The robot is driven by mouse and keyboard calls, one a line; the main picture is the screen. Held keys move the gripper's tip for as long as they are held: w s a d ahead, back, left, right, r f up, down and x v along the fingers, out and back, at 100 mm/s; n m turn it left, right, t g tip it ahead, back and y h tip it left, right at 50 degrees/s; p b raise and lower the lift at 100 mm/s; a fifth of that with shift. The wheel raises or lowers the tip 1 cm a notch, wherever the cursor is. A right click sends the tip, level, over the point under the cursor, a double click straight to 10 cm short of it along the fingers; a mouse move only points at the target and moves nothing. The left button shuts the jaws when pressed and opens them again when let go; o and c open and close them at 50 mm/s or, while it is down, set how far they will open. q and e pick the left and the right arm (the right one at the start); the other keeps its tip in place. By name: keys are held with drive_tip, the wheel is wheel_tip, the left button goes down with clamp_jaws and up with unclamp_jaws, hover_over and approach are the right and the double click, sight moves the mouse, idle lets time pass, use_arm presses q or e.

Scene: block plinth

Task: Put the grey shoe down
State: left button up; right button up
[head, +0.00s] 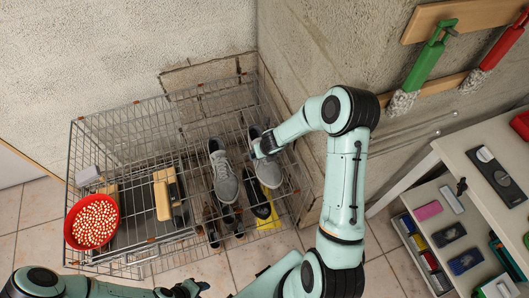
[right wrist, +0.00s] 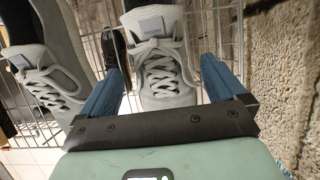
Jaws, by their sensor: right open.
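Two grey shoes with white soles and laces stand side by side on the wire rack. The right one (head: 268,172) is under my right gripper (head: 262,146); the left one (head: 222,172) is beside it. In the right wrist view my right gripper (right wrist: 160,90) is open, its blue fingers on either side of the right grey shoe (right wrist: 158,62). I cannot tell whether they touch it. The left grey shoe (right wrist: 45,75) shows at the left there. My left gripper (head: 190,289) is low at the bottom edge of the head view, its jaws unclear.
The wire rack (head: 135,118) stands against the wall and also holds dark shoes (head: 212,225), a yellow block-like item (head: 165,193) and a red bowl (head: 92,222) of small pale pieces. A table with drawers (head: 480,140) stands at right. Brushes (head: 428,60) hang on the wall.

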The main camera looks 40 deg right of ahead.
use_arm(q)
drive_tip(key=shift+t, duration=0.3)
drive_tip(key=w+r+p, duration=0.2)
drive_tip(key=w+r, duration=0.1)
drive_tip(key=shift+w+r, duration=0.1)
drive_tip(key=shift+w, duration=0.25)
use_arm(e)
drive_tip(key=v, duration=0.9)
drive_tip(key=shift+r, duration=0.4)
drive_tip(key=shift+s, duration=0.1)
use_arm(q)
drive_tip(key=shift+s, duration=0.1)
